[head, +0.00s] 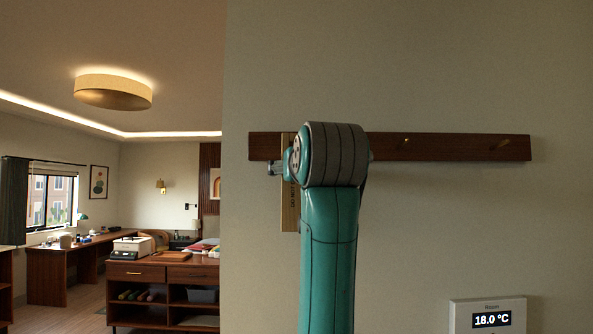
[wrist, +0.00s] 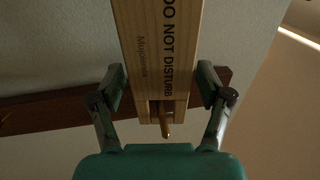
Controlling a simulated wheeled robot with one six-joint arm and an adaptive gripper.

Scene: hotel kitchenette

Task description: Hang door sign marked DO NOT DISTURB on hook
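The door sign is a pale wooden plank lettered DO NOT DISTURB (wrist: 155,45). In the head view the sign (head: 288,215) hangs upright against the wall rail, partly hidden by my arm. In the wrist view a brass hook (wrist: 165,122) sticks out at the sign's slotted end and appears to pass through the opening. My gripper (wrist: 161,78) has one finger on each side of the sign, with a visible gap at both sides, so it is open. In the head view my arm hides most of the gripper.
The dark wooden rail (head: 450,147) carries two more brass hooks to the right, a nearer one (head: 405,141) and a farther one (head: 500,145), both bare. A thermostat (head: 488,316) is on the wall at lower right. A room with desk and shelves (head: 165,285) opens at left.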

